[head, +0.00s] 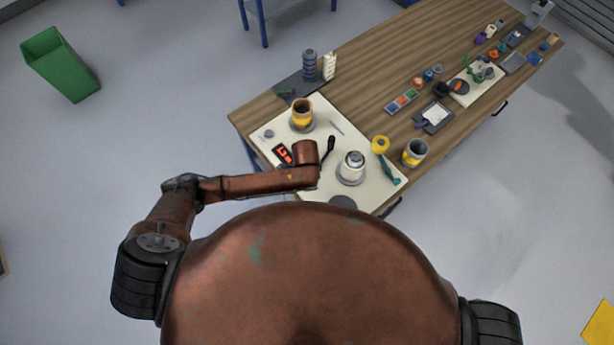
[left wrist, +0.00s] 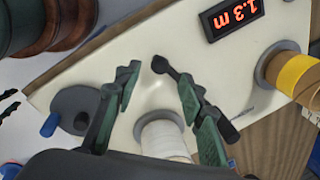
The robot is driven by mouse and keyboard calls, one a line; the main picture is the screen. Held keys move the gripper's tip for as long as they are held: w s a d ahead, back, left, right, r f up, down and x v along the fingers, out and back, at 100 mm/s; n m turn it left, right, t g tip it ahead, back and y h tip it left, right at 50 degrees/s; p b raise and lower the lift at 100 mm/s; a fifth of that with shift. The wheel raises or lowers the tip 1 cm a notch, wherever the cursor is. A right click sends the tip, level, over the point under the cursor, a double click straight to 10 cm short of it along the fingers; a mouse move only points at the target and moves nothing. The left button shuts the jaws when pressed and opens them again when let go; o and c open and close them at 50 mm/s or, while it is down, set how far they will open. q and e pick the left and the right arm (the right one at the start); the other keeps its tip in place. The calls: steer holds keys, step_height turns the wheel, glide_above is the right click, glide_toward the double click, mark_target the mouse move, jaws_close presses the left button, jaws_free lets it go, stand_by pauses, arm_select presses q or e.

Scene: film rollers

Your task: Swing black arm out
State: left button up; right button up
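The black arm (head: 329,146) is a slim bar with a rounded end, on the cream board beside the white roll (head: 352,166). In the left wrist view the black arm (left wrist: 163,66) slants down to the right, its knob end near my fingertips and its rest partly behind the right finger. My left gripper (left wrist: 159,77) has green fingers spread apart, with a clear gap and nothing visibly clamped. Whether the right finger touches the bar I cannot tell. My right gripper is in neither view.
The cream board (head: 325,110) also carries a yellow roll (head: 302,115), a red-lit display (left wrist: 231,16) reading 1.3 m and a grey disc with a blue knob (left wrist: 50,124). A yellow-banded cup (head: 415,152) stands right on the wooden table (head: 365,70). Several small items crowd its far end.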

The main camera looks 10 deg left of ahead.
arm_select(q)
steer(key=shift+s+r, duration=0.25)
steer(key=shift+r, duration=1.05)
steer(key=shift+s+r, duration=0.25)
steer(key=shift+r, duration=1)
